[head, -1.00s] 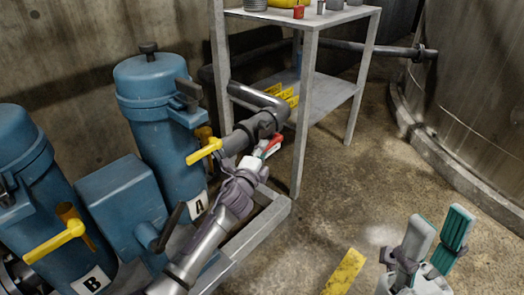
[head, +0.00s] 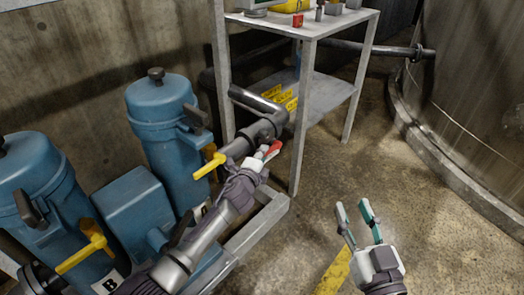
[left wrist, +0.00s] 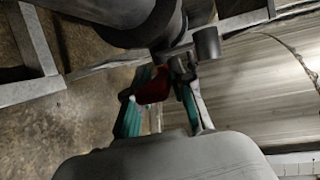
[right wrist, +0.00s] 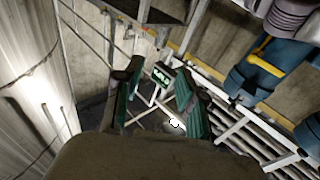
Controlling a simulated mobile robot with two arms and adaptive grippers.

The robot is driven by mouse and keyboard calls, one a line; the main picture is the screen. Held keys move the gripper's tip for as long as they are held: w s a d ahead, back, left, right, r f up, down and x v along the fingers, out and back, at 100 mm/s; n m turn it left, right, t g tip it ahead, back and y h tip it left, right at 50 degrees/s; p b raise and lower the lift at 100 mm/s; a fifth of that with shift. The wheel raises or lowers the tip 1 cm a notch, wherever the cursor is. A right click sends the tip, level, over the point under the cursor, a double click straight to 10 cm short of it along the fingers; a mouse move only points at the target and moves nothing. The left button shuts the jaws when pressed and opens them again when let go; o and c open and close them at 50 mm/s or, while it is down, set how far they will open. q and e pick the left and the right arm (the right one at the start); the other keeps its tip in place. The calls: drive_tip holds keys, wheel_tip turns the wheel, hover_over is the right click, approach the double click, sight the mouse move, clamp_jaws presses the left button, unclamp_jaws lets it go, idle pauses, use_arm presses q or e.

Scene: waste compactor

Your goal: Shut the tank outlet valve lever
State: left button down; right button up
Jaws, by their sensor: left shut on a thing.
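The red valve lever (head: 272,150) is at the end of the dark pipe (head: 262,130) in front of the shelf. My left gripper (head: 264,156) is shut on it, and the fingers hide part of it. In the left wrist view the red lever (left wrist: 156,88) lies between the two teal-padded fingers (left wrist: 160,98), just under the dark pipe. My right gripper (head: 353,205) is open and empty above the floor, well to the right of the lever. Its spread fingers (right wrist: 157,82) also show in the right wrist view.
Blue filter housings (head: 165,135) with yellow handles (head: 209,165) stand at the left. A grey metal shelf (head: 330,95) stands behind the lever. A large tank (head: 470,90) is at the right. The floor between shelf and tank is clear, with a yellow stripe (head: 333,272).

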use_arm(q)
drive_tip(key=r+p, duration=0.1)
drive_tip(key=p, duration=0.1)
drive_tip(key=shift+w+d+r+p, duration=0.1)
drive_tip(key=shift+d+p, duration=0.05)
drive_tip(key=shift+p, duration=0.15)
drive_tip(key=g+p, duration=0.1)
drive_tip(key=p, duration=0.2)
drive_tip(key=r+g+p, duration=0.1)
drive_tip(key=p, duration=0.2)
drive_tip(key=shift+w+d+m+y+p, duration=0.1)
drive_tip(key=shift+w+m+y+p, duration=0.05)
drive_tip(key=shift+m+y+p, duration=0.2)
use_arm(e)
drive_tip(key=s+d+f+g+h, duration=0.2)
drive_tip(key=s+d+f+g, duration=0.1)
drive_tip(key=s+f+g, duration=0.4)
drive_tip(key=s+d+f+g+h, duration=0.2)
drive_tip(key=s+f+g, duration=0.5)
drive_tip(key=f, duration=0.7)
drive_tip(key=shift+s+d+m+g, duration=0.25)
drive_tip(key=shift+d+m+g, duration=0.15)
drive_tip(key=shift+d+g, duration=0.4)
drive_tip(key=shift+r, duration=0.1)
use_arm(q)
drive_tip(key=c, duration=1)
unclamp_jaws()
drive_tip(key=shift+f, duration=0.1)
